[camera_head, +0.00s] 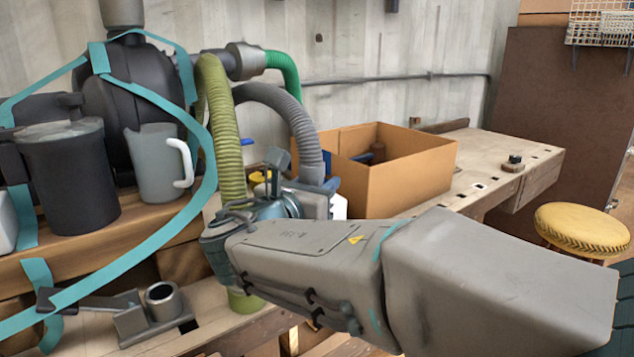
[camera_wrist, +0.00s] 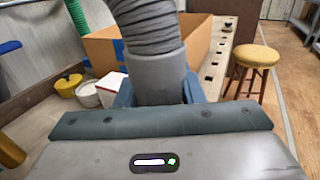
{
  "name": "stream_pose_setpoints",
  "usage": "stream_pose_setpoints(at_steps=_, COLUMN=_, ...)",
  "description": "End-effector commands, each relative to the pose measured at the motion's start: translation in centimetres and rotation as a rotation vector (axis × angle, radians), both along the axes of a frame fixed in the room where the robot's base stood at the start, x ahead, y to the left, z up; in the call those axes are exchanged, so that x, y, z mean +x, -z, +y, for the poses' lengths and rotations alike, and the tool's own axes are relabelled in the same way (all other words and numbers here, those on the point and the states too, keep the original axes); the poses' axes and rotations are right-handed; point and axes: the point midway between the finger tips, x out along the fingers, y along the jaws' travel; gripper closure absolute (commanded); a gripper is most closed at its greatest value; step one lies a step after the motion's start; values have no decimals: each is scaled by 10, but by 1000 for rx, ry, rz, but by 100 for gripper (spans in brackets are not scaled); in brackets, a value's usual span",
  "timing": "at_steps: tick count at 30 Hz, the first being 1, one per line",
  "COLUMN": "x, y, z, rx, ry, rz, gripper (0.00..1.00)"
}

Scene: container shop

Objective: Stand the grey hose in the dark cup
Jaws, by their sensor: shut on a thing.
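The grey hose (camera_head: 286,108) is ribbed and arches down to a smooth grey cuff. Its far end passes behind an olive hose, so I cannot see where it ends. My gripper (camera_head: 318,184) is shut on the cuff. In the wrist view the blue-grey fingers (camera_wrist: 159,92) clasp the cuff from both sides, and the ribbed grey hose (camera_wrist: 146,25) rises from it. The cuff's lower end is hidden behind my gripper. The dark cup (camera_head: 70,180) is wide and upright on a wooden ledge at the left, well apart from the hose.
A grey jug (camera_head: 158,165) with a white handle stands right of the cup. The olive hose (camera_head: 222,125) hangs between jug and gripper. Teal straps (camera_head: 130,245) cross the left. A cardboard box (camera_head: 400,170) stands behind my gripper. A yellow stool (camera_head: 582,228) is at right.

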Motion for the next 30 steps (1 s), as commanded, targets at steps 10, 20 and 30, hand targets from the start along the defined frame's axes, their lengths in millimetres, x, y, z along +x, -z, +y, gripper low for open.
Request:
stream_pose_setpoints(at_steps=10, x=-1, y=35, z=3, rx=1, ry=-5, rz=0, gripper=94)
stream_pose_setpoints(at_steps=20, x=0, y=61, z=1, rx=0, ry=-1, rz=0, gripper=94)
stream_pose_setpoints(at_steps=30, x=0, y=64, z=1, rx=0, ry=-1, rz=-1, gripper=94)
